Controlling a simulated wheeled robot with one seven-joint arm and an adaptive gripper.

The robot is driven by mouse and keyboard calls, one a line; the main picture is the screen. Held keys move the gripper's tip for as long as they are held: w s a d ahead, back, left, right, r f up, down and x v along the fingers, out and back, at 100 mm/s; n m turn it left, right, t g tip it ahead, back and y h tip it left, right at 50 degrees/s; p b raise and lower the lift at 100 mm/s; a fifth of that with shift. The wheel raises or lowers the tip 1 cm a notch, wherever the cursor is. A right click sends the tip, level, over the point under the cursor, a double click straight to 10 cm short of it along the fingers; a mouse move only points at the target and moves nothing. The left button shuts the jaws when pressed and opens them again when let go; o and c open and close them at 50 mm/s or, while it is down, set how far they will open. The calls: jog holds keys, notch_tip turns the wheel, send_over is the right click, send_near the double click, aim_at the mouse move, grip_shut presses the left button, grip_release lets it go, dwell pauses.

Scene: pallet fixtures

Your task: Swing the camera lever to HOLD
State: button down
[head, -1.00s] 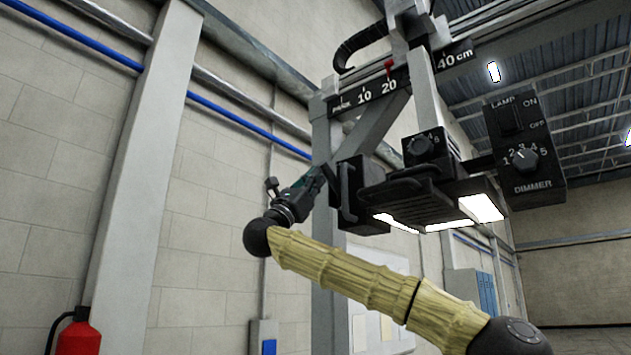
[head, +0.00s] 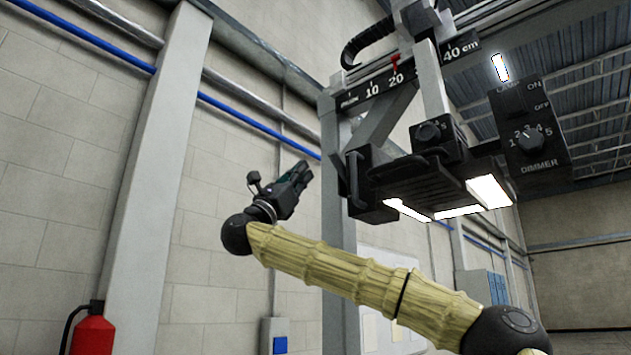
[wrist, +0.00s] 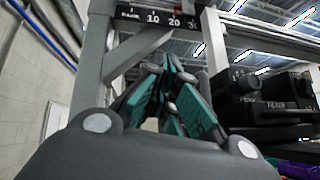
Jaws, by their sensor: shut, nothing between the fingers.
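The camera unit is a black housing (head: 370,188) at the left end of the lamp head in the head view. A dark slanted bar, which looks like the lever (head: 338,172), sits on its left side. No HOLD mark is readable, so I cannot tell the lever's setting. My gripper (head: 303,171) is left of the housing, pointing up and right, with a visible gap to the bar. In the wrist view its teal-padded fingers (wrist: 170,92) are closed together with nothing held. The lever is not clearly seen in the wrist view.
The lit lamp head (head: 460,200) carries a knob box (head: 432,135) and a dimmer box (head: 530,130) on the right. A grey upright post (head: 338,270) stands below the scale bar (head: 375,88). A filter box (wrist: 275,105) shows at right.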

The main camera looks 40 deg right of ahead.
jog(key=a, duration=0.5)
jog(key=shift+s+f, duration=0.2)
jog(key=shift+f, duration=0.1)
jog(key=shift+w, duration=0.1)
